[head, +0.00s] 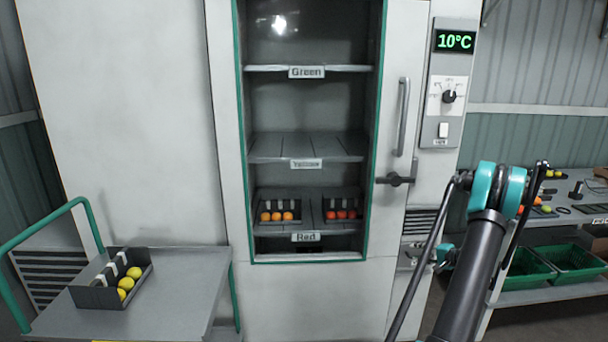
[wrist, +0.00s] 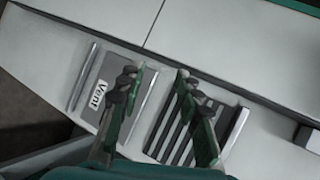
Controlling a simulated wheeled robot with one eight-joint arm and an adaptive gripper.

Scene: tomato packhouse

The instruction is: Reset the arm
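My gripper (wrist: 160,78) shows in the wrist view with its two fingers apart and nothing between them. Behind the fingers is a pale cabinet face with a panel labelled Vent (wrist: 97,95) and a dark slatted grille (wrist: 182,125). I cannot tell how far the fingertips are from it. In the head view my arm rises at the right, in front of the lower right of the cabinet (head: 300,258); my gripper cannot be made out there.
The cabinet has shelves labelled Green (head: 307,72), a middle one (head: 306,163) and Red (head: 305,237); two trays of orange and red fruit sit on the lowest. A cart (head: 180,290) at left carries a tray (head: 95,298) of yellow fruit. A bench (head: 560,217) with green crates (head: 575,262) stands right.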

